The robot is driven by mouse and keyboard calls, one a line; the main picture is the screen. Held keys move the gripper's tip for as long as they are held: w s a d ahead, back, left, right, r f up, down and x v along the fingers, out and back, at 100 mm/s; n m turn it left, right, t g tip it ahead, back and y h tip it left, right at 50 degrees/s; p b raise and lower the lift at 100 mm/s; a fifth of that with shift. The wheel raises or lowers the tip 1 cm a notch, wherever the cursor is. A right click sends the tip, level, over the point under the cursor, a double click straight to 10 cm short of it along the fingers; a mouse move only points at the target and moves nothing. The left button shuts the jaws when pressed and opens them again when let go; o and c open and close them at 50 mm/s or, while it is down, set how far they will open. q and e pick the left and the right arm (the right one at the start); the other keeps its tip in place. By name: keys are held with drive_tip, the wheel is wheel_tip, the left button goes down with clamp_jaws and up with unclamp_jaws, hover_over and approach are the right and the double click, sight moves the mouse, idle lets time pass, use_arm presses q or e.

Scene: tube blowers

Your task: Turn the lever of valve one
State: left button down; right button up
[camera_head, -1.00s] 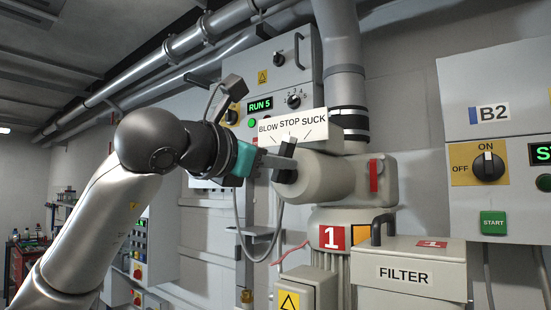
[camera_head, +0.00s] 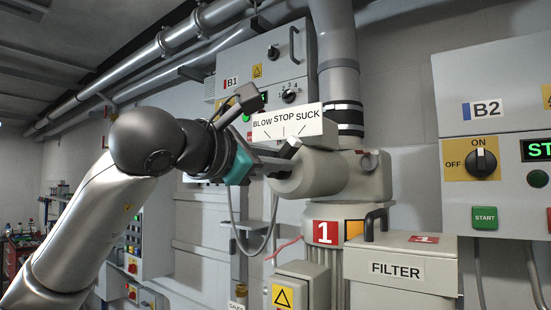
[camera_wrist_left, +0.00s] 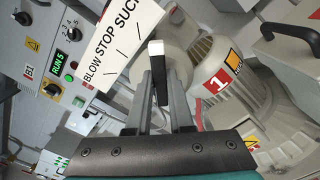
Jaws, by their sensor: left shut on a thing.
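Valve one (camera_head: 325,176) is a beige rounded body above a red plate marked 1 (camera_head: 326,233). A white sign (camera_head: 293,124) reading BLOW STOP SUCK stands over its lever. My right gripper is in neither view.
The filter box (camera_head: 405,268) with a black handle stands below right of the valve. Cabinet B1 (camera_head: 260,75) is behind my left wrist and cabinet B2 (camera_head: 495,120) is at right. A thick vertical pipe (camera_head: 338,60) rises behind the valve.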

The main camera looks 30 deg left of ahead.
use_arm(q)
drive_tip(key=shift+f, duration=0.1)
drive_tip(key=c, duration=0.8)
unclamp_jaws()
drive_tip(key=s+a+b, duration=0.1)
drive_tip(key=s+b, duration=0.1)
drive_tip(key=s, duration=1.3)
drive_tip(key=shift+a, duration=0.15)
